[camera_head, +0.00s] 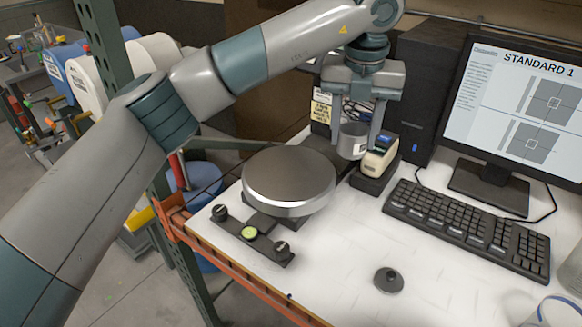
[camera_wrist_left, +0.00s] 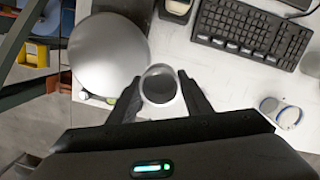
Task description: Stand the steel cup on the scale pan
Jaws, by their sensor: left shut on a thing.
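The steel cup (camera_head: 352,141) is upright between the fingers of my left gripper (camera_head: 356,130), which is shut on it. In the left wrist view the cup (camera_wrist_left: 159,86) shows from above between the two fingertips (camera_wrist_left: 160,92), with a dark inside. The scale pan (camera_head: 289,178) is a round grey metal disc on the bench. In the head view the cup is up and to the right of the pan. In the left wrist view the pan (camera_wrist_left: 107,55) is left of the cup, with no clear overlap. The pan is bare. My right gripper is not in view.
A small cream-and-black device (camera_head: 380,156) stands close right of the cup. A keyboard (camera_head: 468,229), a monitor (camera_head: 529,110) and a dark computer tower (camera_head: 432,85) stand farther right. A dark knobbed weight (camera_head: 388,280) lies in front. The bench's orange edge (camera_head: 235,275) is at front left.

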